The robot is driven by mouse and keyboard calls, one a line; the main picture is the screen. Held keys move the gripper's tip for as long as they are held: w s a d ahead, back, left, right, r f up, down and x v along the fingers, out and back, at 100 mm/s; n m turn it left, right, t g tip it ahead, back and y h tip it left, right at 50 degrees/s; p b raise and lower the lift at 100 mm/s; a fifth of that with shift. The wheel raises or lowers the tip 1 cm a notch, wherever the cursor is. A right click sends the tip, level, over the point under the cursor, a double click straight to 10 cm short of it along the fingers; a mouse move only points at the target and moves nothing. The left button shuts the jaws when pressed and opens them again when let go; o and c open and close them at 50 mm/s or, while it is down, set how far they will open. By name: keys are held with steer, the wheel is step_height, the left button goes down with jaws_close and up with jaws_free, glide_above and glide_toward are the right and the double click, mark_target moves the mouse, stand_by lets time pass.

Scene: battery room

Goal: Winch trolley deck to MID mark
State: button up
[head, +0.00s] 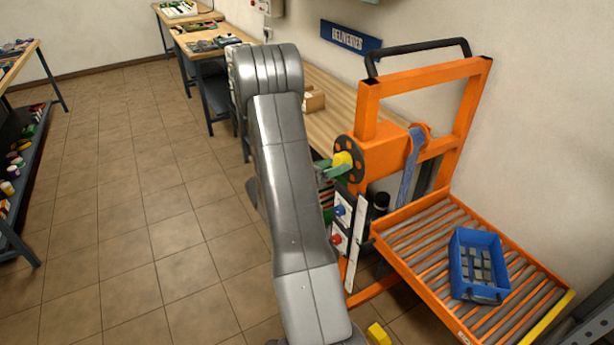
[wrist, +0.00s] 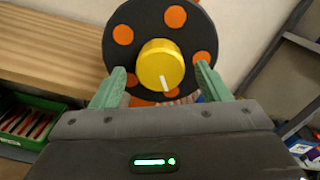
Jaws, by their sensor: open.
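The orange trolley (head: 477,100) stands at the right with its roller deck (head: 403,222) low in front of its mast. A blue crate (head: 462,285) of small grey blocks sits on the deck. The winch is a dark disc (head: 355,150) with orange spots and a yellow knob (head: 342,159). In the head view my gripper (head: 333,170) is at the knob. I cannot make out a MID mark.
A white panel (head: 341,240) with a blue and a red knob is below the winch. A wooden bench (head: 335,100) runs along the wall behind. A yellow block (head: 378,334) is low by the trolley. The tiled floor (head: 130,220) at left is clear.

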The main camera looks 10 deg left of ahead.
steer(key=b+v, duration=0.2)
steer(key=v, duration=0.9)
steer(key=shift+s+a, duration=0.15)
steer(key=shift+a, duration=0.1)
stand_by(0.7)
steer(key=p+x, duration=0.3)
steer(key=x, duration=1.1)
steer(key=shift+s, duration=0.1)
